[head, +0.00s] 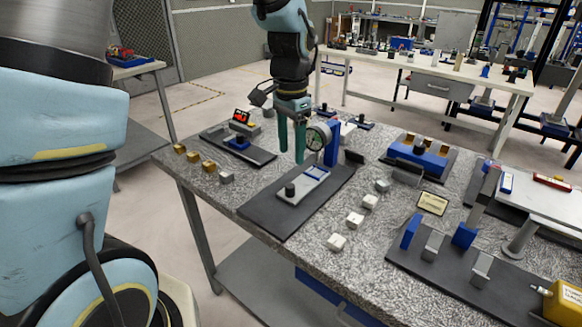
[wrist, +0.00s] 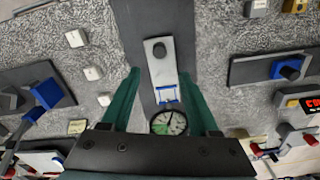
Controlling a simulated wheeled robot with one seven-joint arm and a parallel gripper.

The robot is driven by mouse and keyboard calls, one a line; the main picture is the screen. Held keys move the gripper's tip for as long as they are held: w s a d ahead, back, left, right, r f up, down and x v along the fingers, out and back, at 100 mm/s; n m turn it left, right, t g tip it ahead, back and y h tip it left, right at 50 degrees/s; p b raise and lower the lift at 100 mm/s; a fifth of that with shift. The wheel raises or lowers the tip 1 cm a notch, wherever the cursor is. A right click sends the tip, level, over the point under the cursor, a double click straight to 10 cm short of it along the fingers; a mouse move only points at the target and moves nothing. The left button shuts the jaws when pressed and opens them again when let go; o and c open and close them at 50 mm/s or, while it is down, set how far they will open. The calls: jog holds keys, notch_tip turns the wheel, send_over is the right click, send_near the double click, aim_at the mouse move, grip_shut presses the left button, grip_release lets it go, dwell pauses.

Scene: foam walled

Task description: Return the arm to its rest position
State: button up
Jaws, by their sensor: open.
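My arm reaches over a speckled grey worktable (head: 262,228). My gripper (head: 291,157) hangs with its green fingers pointing down above the table, just left of a round dial gauge (head: 314,139) in the head view. In the wrist view, my gripper (wrist: 161,80) has its fingers spread wide apart with nothing held between them. Below and between them lie a light grey plate (wrist: 160,65) with a dark knob and the white-faced dial (wrist: 168,123). From these views I cannot tell the exact gap between the fingers and the gauge.
The gauge stands by a blue post (head: 332,143) on a dark mat (head: 262,212). White blocks (head: 354,220) and brass blocks (head: 194,157) line the table. A blue holder (head: 419,156) and a measuring stand (head: 465,236) are to the right. Open floor lies left of the table.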

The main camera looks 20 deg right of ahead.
jog(key=shift+r, duration=0.6)
jog(key=s+a+f+n+t, duration=0.1)
jog(key=a+n, duration=1.3)
jog(key=a, duration=1.5)
jog(key=shift+f+t, duration=0.2)
jog(key=shift+t, duration=0.1)
jog(key=shift+a, duration=0.1)
